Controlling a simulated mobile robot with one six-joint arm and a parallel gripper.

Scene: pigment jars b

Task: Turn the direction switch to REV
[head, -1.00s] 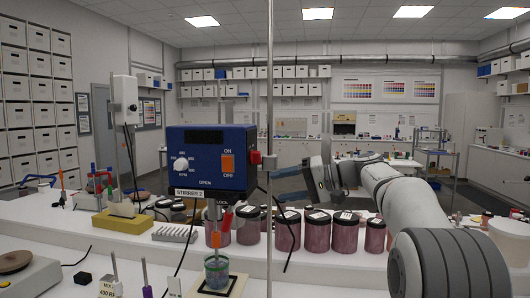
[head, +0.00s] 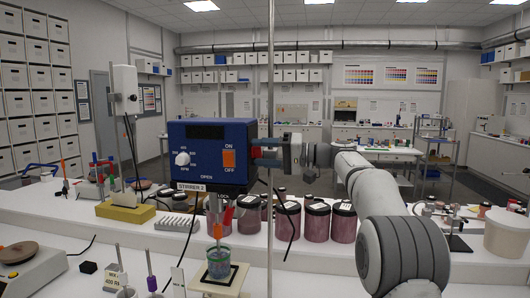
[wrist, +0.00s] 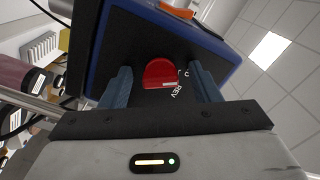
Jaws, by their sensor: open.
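The blue stirrer box (head: 205,170) hangs on a thin vertical rod (head: 270,90) in the head view, with a white dial, an orange ON/OFF switch (head: 229,158) and the plate STIRRER 2 on it. The direction switch is a red knob (wrist: 160,73) on the dark side panel of the box in the wrist view. My gripper (wrist: 160,69) is open, with one finger on each side of the red knob and a visible gap on both sides. My gripper (head: 262,155) also shows at the box's right side.
Below the box, a cup (head: 219,262) stands on a pale plate, with the stirrer shaft above it. Several dark-lidded jars (head: 317,222) stand on the white bench behind. The rod and a black cable are close to my gripper.

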